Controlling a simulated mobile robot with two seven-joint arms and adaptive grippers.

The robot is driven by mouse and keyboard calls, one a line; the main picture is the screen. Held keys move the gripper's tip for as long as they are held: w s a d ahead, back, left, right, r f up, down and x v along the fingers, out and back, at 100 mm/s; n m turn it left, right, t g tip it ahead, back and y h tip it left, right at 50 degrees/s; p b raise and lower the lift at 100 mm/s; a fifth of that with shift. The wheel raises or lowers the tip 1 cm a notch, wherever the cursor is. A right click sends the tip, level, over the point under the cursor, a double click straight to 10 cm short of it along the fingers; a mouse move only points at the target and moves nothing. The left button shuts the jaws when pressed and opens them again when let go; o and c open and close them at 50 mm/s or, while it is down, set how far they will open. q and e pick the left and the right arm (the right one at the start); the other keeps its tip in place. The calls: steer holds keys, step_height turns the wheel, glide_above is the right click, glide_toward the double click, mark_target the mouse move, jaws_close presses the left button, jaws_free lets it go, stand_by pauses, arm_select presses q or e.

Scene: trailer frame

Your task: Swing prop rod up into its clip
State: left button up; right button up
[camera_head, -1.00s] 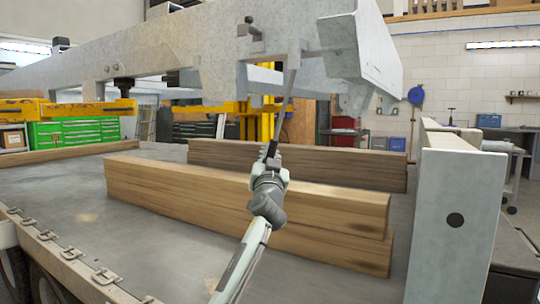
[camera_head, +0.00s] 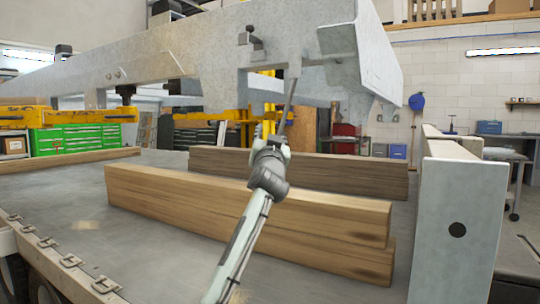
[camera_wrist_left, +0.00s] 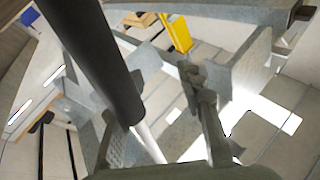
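The prop rod (camera_head: 288,106) is a thin grey rod hanging steeply below the pale grey metal trailer frame (camera_head: 215,60). Its lower end is beside my left gripper (camera_head: 272,136). In the left wrist view the rod (camera_wrist_left: 95,58) is dark and thick across the upper left, with a thinner light part below. My left gripper (camera_wrist_left: 160,115) shows two fingers wide apart there, the rod passing close to the left one. I cannot tell whether they touch. A small bracket with a knob (camera_head: 250,38) sits on the frame; I cannot tell if it is the clip. My right gripper is not in view.
Wooden beams (camera_head: 245,208) lie on the grey deck (camera_head: 90,215) beneath my left arm, with another beam (camera_head: 340,172) behind. A pale upright post (camera_head: 456,205) stands at the right. The frame overhangs close above the gripper. Yellow supports (camera_head: 65,113) are at the left.

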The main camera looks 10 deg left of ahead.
arm_select(q)
steer(key=shift+r, duration=1.5)
steer(key=v, duration=0.3)
steer(key=b+v, duration=0.1)
steer(key=shift+s+a+f, duration=0.15)
steer(key=shift+a+f, duration=0.15)
steer(key=v, duration=0.4)
steer(key=shift+s+d+r+b, duration=0.15)
steer(key=shift+s+d+b, duration=0.15)
steer(key=shift+s, duration=0.1)
